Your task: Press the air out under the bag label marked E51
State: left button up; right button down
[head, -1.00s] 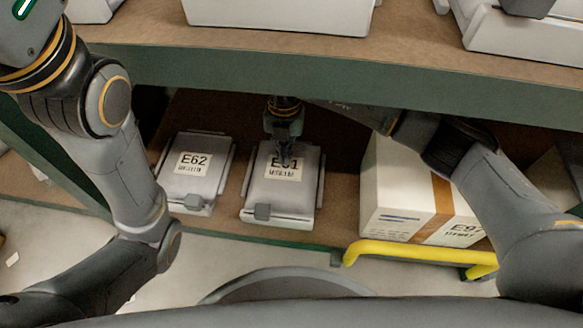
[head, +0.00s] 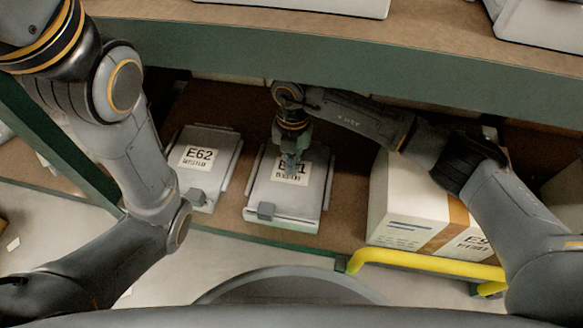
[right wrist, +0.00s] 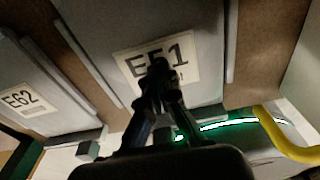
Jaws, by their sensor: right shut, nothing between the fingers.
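The label marked E51 (head: 304,177) is a white sticker with black print on a flat grey bag (head: 292,205) on the lower shelf. The bag lies between two grey side strips, with a small grey block at its front. My right gripper (head: 290,165) points down over the label, shut and empty, and hides part of the print. In the right wrist view its fingertips (right wrist: 160,66) cover the lower middle of the label (right wrist: 187,62). I cannot tell whether they touch it. My left gripper is not in view; only its arm shows.
A similar bag with label E62 (head: 199,158) lies to the left. A white carton with brown tape (head: 397,200) stands to the right, behind a yellow rail (head: 425,263). The green edge of the upper shelf (head: 330,60) runs close above my right arm.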

jog(key=shift+f, duration=0.85)
jog(key=shift+r, duration=0.15)
jog(key=shift+w+d+r, duration=0.15)
jog(key=shift+w+r, duration=0.1)
jog(key=shift+w, duration=0.5)
jog(key=shift+w+d+r, duration=0.15)
jog(key=shift+w+r, duration=0.1)
jog(key=shift+w, duration=0.5)
jog(key=shift+r, duration=0.15)
notch_tip(320, 180, up, 12)
jog(key=w, duration=0.1)
jog(key=shift+d, duration=0.15)
jog(key=shift+f, duration=0.2)
